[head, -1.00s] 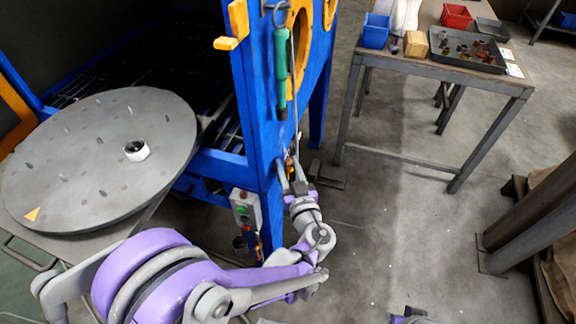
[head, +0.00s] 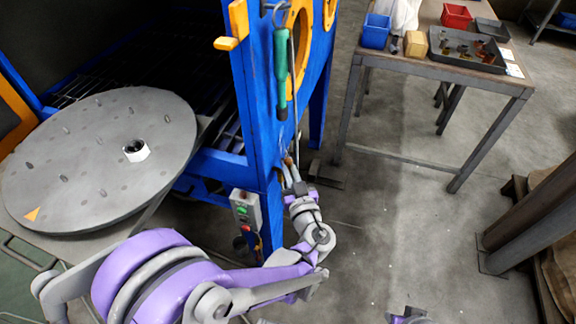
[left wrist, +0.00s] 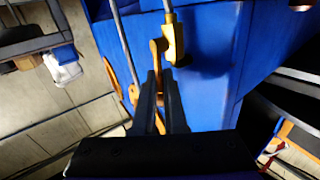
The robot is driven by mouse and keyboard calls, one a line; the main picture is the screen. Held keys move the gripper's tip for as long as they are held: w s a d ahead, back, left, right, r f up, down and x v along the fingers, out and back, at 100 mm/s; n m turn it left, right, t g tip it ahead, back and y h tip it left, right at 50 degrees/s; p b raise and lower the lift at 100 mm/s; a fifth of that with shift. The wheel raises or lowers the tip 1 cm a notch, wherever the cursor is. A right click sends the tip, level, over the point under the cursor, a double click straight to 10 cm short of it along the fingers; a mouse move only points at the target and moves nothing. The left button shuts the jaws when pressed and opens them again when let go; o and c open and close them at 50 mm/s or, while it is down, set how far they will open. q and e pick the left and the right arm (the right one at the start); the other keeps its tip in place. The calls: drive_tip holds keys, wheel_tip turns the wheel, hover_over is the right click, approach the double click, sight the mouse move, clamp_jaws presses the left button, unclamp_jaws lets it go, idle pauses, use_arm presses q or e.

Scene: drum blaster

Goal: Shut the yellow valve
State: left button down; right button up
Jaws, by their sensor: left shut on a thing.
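The yellow valve (left wrist: 175,42) sits on a pipe against the blue cabinet wall in the left wrist view. An orange-yellow lever (left wrist: 157,48) stands beside its body on the left and runs down to my fingertips. My left gripper (left wrist: 160,82) is shut on this lever, and its dark fingers hide part of it. In the head view my left gripper (head: 291,172) is low at the corner of the blue cabinet. The valve is too small there to make out clearly.
The blue cabinet (head: 262,110) stands beside my left arm, with a green-handled tool (head: 281,58) hanging on it. A control box (head: 245,210) is low on its corner. A round grey turntable (head: 90,185) lies at left. A workbench (head: 440,70) stands at right; floor between is clear.

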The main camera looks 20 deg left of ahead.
use_arm(q)
drive_tip(key=shift+r, duration=0.1)
idle(0.7)
drive_tip(key=shift+w+r+m+g+h+p, duration=0.15)
drive_tip(key=shift+w+m+g+h+p, duration=0.2)
drive_tip(key=shift+g+p, duration=0.45)
drive_tip(key=w+m+g+h+p, duration=0.1)
drive_tip(key=p, duration=0.1)
drive_tip(key=shift+p, duration=0.3)
drive_tip(key=m+g+p, duration=0.1)
drive_tip(key=w+f+g+p, duration=0.1)
drive_tip(key=g, duration=0.1)
drive_tip(key=shift+f+m+h, duration=0.1)
drive_tip(key=shift+m+h, duration=0.15)
drive_tip(key=shift+m, duration=0.1)
drive_tip(key=shift+w+d+f+m+g+h+p, duration=0.2)
drive_tip(key=shift+f+m+g, duration=0.35)
drive_tip(key=shift+g, duration=0.85)
drive_tip(key=shift+w+a+f+m+g+h+p, duration=0.2)
drive_tip(key=shift+f+m+g, duration=0.35)
drive_tip(key=shift+g, duration=0.85)
drive_tip(key=shift+w+d+f+m+g+p, duration=0.1)
drive_tip(key=shift+w+f+m+g+p, duration=0.2)
drive_tip(key=shift+f+g, duration=0.75)
drive_tip(key=shift+r+g, duration=0.35)
drive_tip(key=shift+g, duration=0.1)
